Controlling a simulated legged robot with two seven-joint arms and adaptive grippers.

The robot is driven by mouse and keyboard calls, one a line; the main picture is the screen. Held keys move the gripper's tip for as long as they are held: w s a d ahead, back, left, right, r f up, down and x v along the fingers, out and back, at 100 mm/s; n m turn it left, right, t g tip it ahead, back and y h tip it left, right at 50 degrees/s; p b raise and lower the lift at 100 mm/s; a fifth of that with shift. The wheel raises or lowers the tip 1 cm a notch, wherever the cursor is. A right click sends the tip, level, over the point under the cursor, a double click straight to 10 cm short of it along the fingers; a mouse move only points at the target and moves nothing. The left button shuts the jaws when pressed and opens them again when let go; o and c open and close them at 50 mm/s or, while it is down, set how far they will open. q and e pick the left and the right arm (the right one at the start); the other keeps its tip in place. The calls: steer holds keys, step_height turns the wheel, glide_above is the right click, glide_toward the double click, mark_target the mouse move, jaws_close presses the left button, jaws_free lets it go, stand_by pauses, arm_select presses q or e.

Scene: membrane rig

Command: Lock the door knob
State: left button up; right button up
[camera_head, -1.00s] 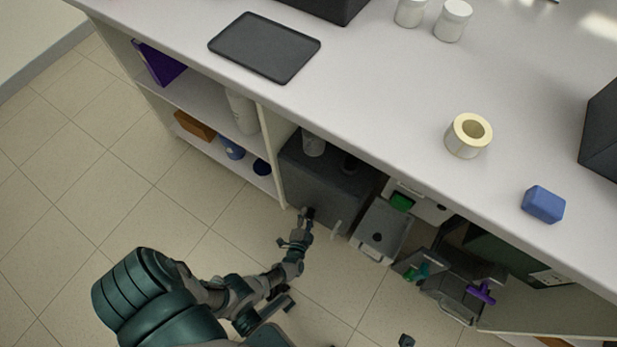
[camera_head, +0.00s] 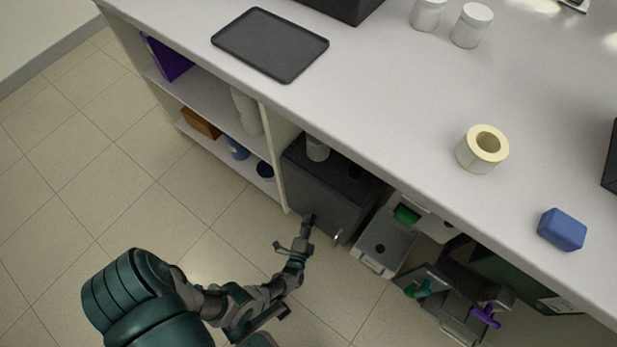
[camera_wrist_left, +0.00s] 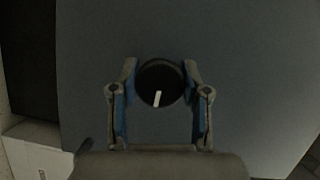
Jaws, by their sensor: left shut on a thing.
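The door knob (camera_wrist_left: 160,84) is a round black knob with a white mark, on a flat grey door (camera_wrist_left: 240,60). In the left wrist view the mark points down and slightly left. My left gripper (camera_wrist_left: 160,88) has one finger on each side of the knob and is shut on it. In the head view my left gripper (camera_head: 307,222) is at the front of a dark grey box (camera_head: 330,198) under the counter, and hides the knob. A light handle (camera_head: 337,237) stands out from the same front, right of the gripper. My right gripper is not in view.
The counter (camera_head: 380,110) overhangs the box. A shelf divider (camera_head: 275,165) stands just left of it. To the right are a light grey unit (camera_head: 385,245) and equipment with a purple handle (camera_head: 487,316). The tiled floor (camera_head: 150,200) in front is open.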

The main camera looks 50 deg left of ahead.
arm_select(q)
steer(key=shift+d+f, duration=0.2)
steer(key=shift+d, duration=0.05)
steer(key=o, duration=0.9)
steer(key=shift+c, duration=0.2)
steer(key=o, duration=0.3)
steer(key=shift+a, duration=0.1)
steer(key=shift+a+r, duration=0.1)
